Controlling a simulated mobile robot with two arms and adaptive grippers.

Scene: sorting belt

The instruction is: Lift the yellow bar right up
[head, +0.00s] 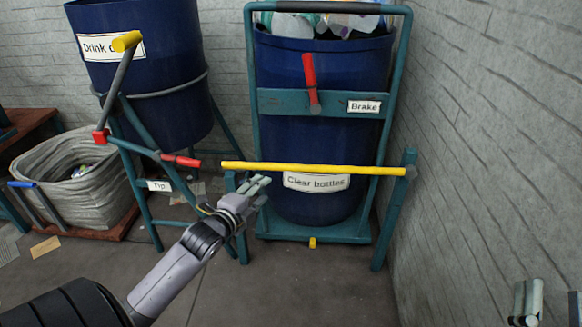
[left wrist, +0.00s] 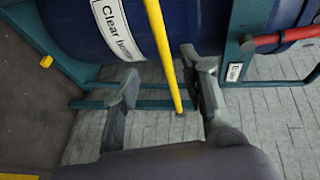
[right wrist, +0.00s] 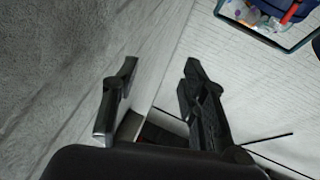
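The yellow bar (head: 315,169) lies level between two short teal posts, in front of the blue bin labelled "Clear bottles". My left gripper (head: 262,187) is just below the bar near its left end in the head view. In the left wrist view the yellow bar (left wrist: 165,55) runs between the spread fingers of my left gripper (left wrist: 160,85), closer to the upper-right finger. Touch cannot be told. My right gripper (head: 527,300) is low at the right edge of the head view. In the right wrist view my right gripper (right wrist: 155,90) is open and empty.
The blue bin (head: 320,190) stands in a teal frame with a red lever (head: 310,80) by a "Brake" label. A second blue bin (head: 140,60) and a grey sack (head: 75,190) are left. A brick wall (head: 490,130) closes the right side.

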